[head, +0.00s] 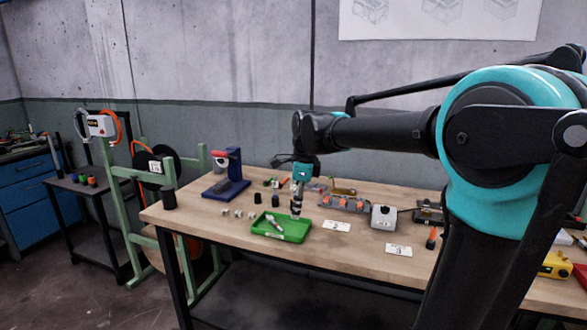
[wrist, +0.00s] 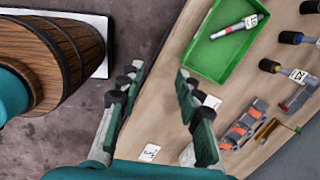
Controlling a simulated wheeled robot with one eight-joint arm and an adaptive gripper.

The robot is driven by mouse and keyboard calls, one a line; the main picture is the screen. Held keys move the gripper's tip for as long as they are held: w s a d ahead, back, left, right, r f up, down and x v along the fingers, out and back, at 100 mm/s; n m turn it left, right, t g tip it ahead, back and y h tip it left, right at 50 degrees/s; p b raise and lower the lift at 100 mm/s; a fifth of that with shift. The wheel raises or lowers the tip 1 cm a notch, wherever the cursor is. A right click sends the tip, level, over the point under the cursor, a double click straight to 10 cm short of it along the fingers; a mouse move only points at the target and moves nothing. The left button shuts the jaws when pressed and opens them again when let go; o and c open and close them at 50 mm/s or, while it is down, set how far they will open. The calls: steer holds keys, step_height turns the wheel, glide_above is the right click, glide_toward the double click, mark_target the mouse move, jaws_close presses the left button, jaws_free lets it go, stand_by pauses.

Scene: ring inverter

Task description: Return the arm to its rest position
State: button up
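My arm reaches out from the right in the head view, over the workbench (head: 350,250). My gripper (head: 296,210) hangs pointing down near the right end of the green tray (head: 262,233). In the wrist view my gripper (wrist: 160,72) has its two fingers well apart with nothing between them. The green tray (wrist: 203,58) lies beyond the right finger there. A white and red pen-like tool with a label (wrist: 233,29) lies in the tray. It also shows in the head view (head: 273,222).
A blue stand (head: 236,172), several small pale blocks, dark cylinders and a grey rack with orange parts (head: 344,203) are on the bench. A white box (head: 384,217) and label cards (head: 336,226) are right of the tray. A green frame (head: 125,205) stands left.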

steer(key=s+d+f+n+t, duration=0.1)
steer(key=s+d+f+n, duration=0.7)
steer(key=f, duration=0.3)
steer(key=s+d+f+n+t+h, duration=0.1)
steer(key=s+d+f+n+t, duration=0.1)
steer(key=s+d+f+n, duration=0.7)
step_height(320, 180, down, 2)
steer(key=shift+s+d+n, duration=0.2)
steer(key=shift+d+n, duration=0.2)
steer(key=shift+n, duration=0.2)
